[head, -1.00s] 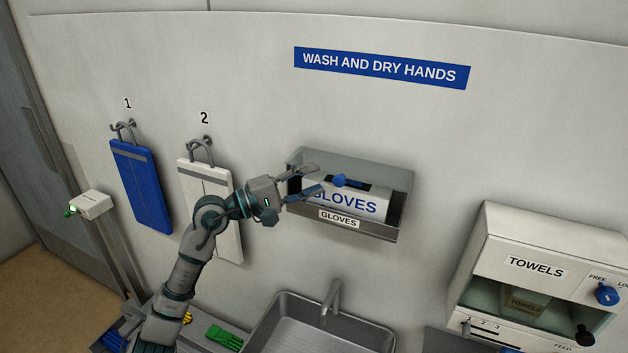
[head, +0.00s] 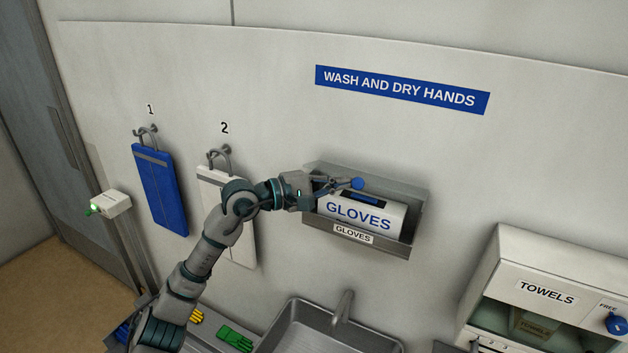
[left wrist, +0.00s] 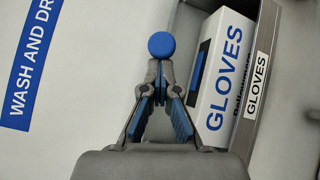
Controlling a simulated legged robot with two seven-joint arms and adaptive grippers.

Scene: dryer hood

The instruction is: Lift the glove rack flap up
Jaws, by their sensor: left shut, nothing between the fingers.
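The steel glove rack (head: 322,237) is on the wall and holds a white glove box (head: 385,222) with blue GLOVES lettering. A blue ball knob (head: 358,184) shows at the top of the rack, near the dark opening of the box. The flap's outline is hard to make out. My left gripper (head: 343,184) reaches in from the left over the rack. Its fingers are shut and empty, with the tips right at the knob. In the left wrist view the knob (left wrist: 161,45) sits just beyond the closed fingertips (left wrist: 161,72), seemingly touching them. My right gripper is not in view.
A towel dispenser (head: 545,265) stands out at the lower right. A sink with a tap (head: 343,307) is below the rack. Blue (head: 160,190) and white (head: 232,220) hanging items are on hooks at the left, the white one behind my arm.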

